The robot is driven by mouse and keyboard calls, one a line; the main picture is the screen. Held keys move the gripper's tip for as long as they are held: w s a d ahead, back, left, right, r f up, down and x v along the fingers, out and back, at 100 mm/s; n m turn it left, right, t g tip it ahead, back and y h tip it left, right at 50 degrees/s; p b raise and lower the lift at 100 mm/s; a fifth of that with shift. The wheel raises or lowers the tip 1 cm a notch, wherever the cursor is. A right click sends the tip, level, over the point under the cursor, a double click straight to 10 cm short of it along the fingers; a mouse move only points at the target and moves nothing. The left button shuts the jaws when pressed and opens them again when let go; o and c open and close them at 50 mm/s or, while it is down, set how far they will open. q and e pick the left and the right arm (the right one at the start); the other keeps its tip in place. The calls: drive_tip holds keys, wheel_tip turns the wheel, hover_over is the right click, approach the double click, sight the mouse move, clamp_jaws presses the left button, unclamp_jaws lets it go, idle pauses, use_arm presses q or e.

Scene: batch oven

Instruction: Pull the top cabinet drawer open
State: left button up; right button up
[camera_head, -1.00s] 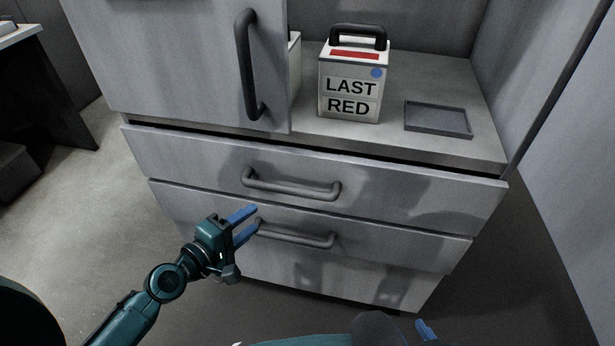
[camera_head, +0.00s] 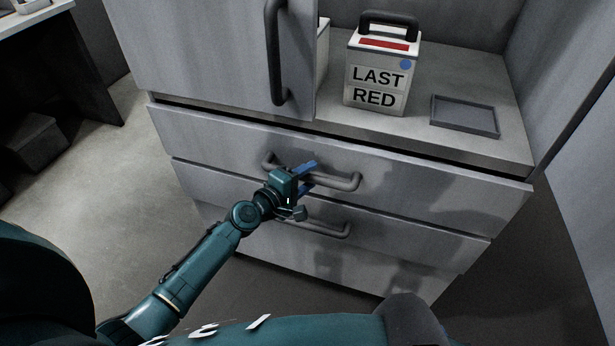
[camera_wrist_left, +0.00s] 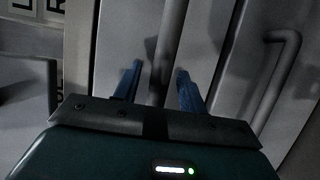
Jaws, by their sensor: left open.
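The top drawer (camera_head: 430,196) is a grey front just under the counter and looks closed. Its dark bar handle (camera_head: 345,183) runs across the front. My left gripper (camera_head: 308,176) is at the middle of this handle, with its blue fingers open. In the left wrist view, the handle bar (camera_wrist_left: 170,45) passes between the two spread fingers of my left gripper (camera_wrist_left: 158,84), with gaps beside it. My right gripper does not show.
A lower drawer with its own handle (camera_head: 325,226) is below, close under my left gripper. A cabinet door with a vertical handle (camera_head: 277,60) is above left. A box labelled LAST RED (camera_head: 376,92) and a dark tray (camera_head: 465,116) stand on the counter.

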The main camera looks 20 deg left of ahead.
use_arm(q)
drive_tip(key=shift+w, duration=0.15)
clamp_jaws()
idle(0.4)
